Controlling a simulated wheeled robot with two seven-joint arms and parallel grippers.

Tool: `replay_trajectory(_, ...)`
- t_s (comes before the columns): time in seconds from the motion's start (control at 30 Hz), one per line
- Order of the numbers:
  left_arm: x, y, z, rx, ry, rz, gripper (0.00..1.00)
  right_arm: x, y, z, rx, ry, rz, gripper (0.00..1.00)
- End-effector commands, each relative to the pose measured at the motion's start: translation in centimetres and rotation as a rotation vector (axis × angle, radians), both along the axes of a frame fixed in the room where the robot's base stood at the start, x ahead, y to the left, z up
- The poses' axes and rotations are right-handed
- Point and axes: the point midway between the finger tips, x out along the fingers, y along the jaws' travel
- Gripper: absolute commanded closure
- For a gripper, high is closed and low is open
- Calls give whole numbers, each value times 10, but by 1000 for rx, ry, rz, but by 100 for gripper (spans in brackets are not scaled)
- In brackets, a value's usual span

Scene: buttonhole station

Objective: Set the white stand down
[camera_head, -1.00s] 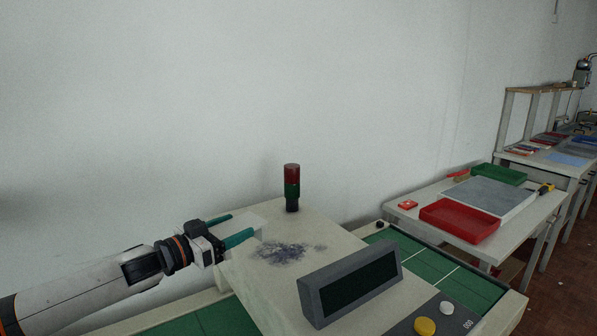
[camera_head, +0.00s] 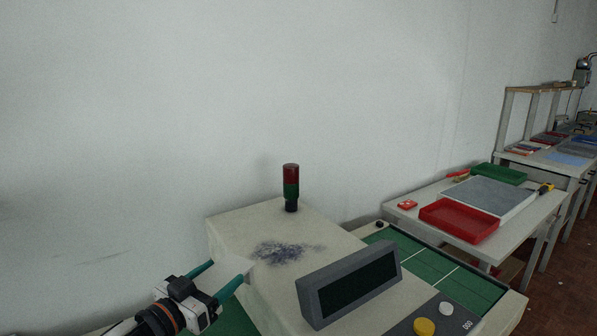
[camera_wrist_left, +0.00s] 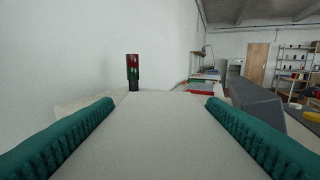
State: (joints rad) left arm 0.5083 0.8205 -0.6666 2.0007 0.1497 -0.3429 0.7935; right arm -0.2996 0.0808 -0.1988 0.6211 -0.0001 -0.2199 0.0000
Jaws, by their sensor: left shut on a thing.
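The white stand (camera_head: 237,265) is a pale, flat-faced piece between the teal fingers of my left gripper (camera_head: 228,271), at the lower left of the head view. In the left wrist view the stand (camera_wrist_left: 160,135) fills the space between both fingers of the gripper (camera_wrist_left: 160,104), which is shut on it. In the head view most of the stand is hidden behind the gripper, and its underside does not show. It appears in front of the left edge of the beige machine housing (camera_head: 235,225); I cannot tell whether they touch. My right gripper is not in view.
A red and green signal lamp (camera_head: 291,188) stands on the housing, with a dark display (camera_head: 350,285) in front. A green bed (camera_head: 430,262) lies right of it. Farther right, a side table (camera_head: 400,222) holds a red tray (camera_head: 459,221) and a green tray (camera_head: 499,174).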

Motion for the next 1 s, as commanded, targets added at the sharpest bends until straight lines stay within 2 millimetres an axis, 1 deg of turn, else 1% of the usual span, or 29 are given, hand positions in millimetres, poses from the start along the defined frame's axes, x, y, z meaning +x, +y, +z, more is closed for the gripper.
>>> replay_trajectory(0.03, -10, 2, -6, -5, 5, 24, 60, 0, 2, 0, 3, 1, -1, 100)
replay_trajectory(0.2, -44, 6, -25, -7, 6, 107, 60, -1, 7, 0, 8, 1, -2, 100)
replay_trajectory(0.37, -78, 11, -44, -9, 7, 197, 60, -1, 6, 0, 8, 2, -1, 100)
replay_trajectory(0.73, -161, 27, -91, -8, 12, 424, 60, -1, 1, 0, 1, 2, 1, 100)
replay_trajectory(0.87, -184, 30, -103, -5, 9, 484, 60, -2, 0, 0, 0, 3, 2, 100)
replay_trajectory(1.0, -199, 32, -111, -5, 3, 520, 60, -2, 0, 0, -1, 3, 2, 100)
